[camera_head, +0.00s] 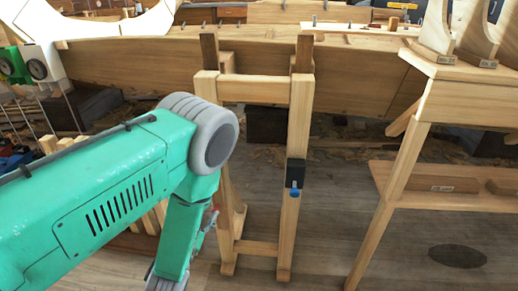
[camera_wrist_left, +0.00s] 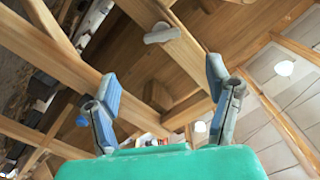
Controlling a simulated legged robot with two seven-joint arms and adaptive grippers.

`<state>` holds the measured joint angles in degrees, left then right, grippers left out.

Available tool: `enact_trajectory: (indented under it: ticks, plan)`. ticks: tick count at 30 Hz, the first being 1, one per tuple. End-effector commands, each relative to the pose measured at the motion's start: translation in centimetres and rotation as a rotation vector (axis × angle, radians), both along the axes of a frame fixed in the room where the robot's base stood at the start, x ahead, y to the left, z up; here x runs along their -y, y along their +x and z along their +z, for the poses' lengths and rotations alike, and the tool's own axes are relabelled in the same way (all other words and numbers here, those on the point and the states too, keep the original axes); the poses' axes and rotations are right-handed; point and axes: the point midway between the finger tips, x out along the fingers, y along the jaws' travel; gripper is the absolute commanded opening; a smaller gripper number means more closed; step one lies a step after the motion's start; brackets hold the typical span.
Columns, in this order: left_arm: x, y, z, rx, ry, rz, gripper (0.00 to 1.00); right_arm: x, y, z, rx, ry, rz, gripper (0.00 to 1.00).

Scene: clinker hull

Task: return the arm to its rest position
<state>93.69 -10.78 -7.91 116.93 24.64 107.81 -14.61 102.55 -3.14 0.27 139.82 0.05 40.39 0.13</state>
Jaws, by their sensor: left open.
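My left arm (camera_head: 110,190) is green with a grey elbow joint. It comes in from the left in the head view and bends down past the wooden trestle. Behind the fingers are wooden beams and a timber ceiling with lamps. My right gripper is in neither view.
A wooden trestle (camera_head: 298,120) with a black, blue-knobbed clamp (camera_head: 295,174) stands right of my arm. The planked hull (camera_head: 140,62) spans behind it. A wooden bench (camera_head: 465,104) stands at the right. The floor (camera_head: 335,215) between trestle and bench is clear.

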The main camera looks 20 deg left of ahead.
Motion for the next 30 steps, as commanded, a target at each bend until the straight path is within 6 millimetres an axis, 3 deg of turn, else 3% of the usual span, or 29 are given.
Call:
enact_trajectory:
  ticks: [5, 8, 11, 15, 18, 21, 25, 30]
  plan:
    - [-0.1, -0.4, -0.4, -0.055, -0.031, 0.006, 0.72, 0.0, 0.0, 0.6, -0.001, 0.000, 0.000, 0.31]
    - [-0.2, -2.1, -1.6, -0.217, -0.113, 0.026, 0.72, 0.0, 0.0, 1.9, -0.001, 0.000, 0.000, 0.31]
    - [0.2, -5.9, -3.5, -0.472, -0.241, 0.062, 0.72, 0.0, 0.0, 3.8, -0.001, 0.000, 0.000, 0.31]
    - [2.2, -14.0, -5.0, -0.870, -0.411, 0.120, 0.72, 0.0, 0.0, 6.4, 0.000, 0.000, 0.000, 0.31]
    - [3.8, -19.9, -4.7, -1.112, -0.497, 0.155, 0.72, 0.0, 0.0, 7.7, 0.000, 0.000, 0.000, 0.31]
    - [4.9, -24.1, -3.8, -1.279, -0.542, 0.182, 0.72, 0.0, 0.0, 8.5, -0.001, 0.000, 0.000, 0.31]
    - [5.6, -27.0, -3.1, -1.391, -0.564, 0.198, 0.72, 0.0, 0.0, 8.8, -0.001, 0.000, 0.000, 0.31]
    - [5.7, -27.4, -3.0, -1.409, -0.567, 0.202, 0.72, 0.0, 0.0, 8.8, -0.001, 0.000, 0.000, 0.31]
